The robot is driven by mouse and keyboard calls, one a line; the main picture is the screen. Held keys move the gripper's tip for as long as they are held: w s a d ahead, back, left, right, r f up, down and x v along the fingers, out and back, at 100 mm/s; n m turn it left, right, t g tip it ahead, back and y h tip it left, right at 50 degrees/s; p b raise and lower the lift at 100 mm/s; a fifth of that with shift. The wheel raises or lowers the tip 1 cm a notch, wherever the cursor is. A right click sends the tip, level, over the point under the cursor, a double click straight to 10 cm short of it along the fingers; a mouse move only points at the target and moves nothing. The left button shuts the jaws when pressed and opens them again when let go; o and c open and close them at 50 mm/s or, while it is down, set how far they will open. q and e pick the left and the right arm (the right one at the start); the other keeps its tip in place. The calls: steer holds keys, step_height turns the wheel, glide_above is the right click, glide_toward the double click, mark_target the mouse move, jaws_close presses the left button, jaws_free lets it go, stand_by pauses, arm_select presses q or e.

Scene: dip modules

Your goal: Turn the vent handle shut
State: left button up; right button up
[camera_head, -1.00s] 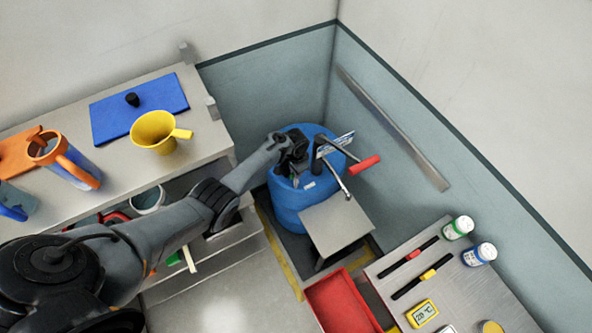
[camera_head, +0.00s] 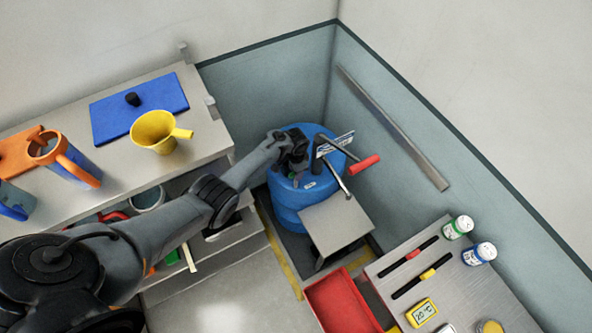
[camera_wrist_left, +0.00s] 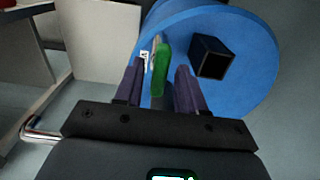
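A blue drum (camera_head: 288,205) stands in the corner, and its round top also shows in the left wrist view (camera_wrist_left: 240,85). A green handle (camera_wrist_left: 163,65), which looks like the vent handle, stands up on the drum top. My left gripper (camera_wrist_left: 157,85) is at the drum top with its fingers apart on either side of the green handle. A gap shows on the left of the handle; contact on the right is unclear. In the head view my left gripper (camera_head: 297,172) hides the handle. My right gripper is not in view.
A dark square post (camera_wrist_left: 211,57) stands right of the fingers. A crank with a red grip (camera_head: 365,163) and a spout rise from the drum's right side. A grey plate (camera_head: 337,226) is in front. A shelf (camera_head: 205,155) is at left, with a yellow funnel jug (camera_head: 155,131).

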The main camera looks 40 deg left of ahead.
arm_select(q)
steer(key=shift+r, duration=0.15)
steer(key=shift+r, duration=0.25)
step_height(320, 180, up, 10)
steer(key=p, duration=0.3)
stand_by(0.4)
